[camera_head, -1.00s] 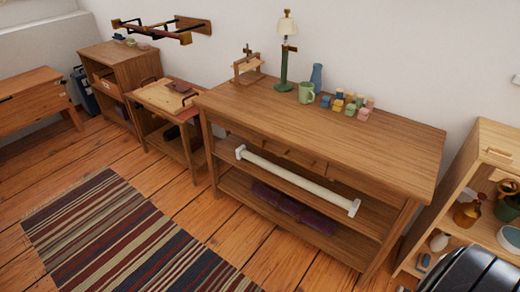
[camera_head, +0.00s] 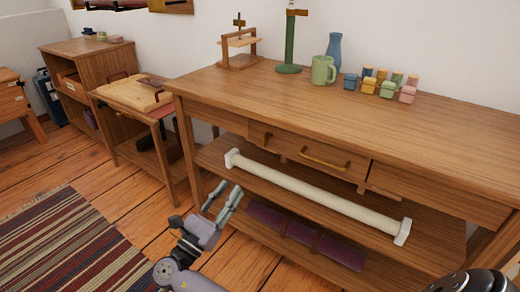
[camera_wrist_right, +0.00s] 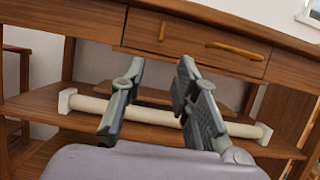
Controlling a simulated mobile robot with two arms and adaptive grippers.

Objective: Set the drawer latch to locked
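The wooden table has a shallow drawer (camera_head: 301,149) under its top, also in the right wrist view (camera_wrist_right: 190,41). A bar handle (camera_head: 325,158) is on its front, to the right; the wrist view shows it too (camera_wrist_right: 235,50). A small upright wooden piece, apparently the latch (camera_head: 266,138), is at the drawer's left; it also shows in the wrist view (camera_wrist_right: 162,31). My right gripper (camera_head: 227,190) is open and empty, low and left of the drawer, touching nothing visible. In the wrist view its fingers (camera_wrist_right: 160,75) stand apart below the drawer. My left gripper is out of view.
A mug (camera_head: 322,70), blue vase and several small blocks stand on top. A side table (camera_head: 130,95) stands left. A striped rug (camera_head: 60,250) covers the floor.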

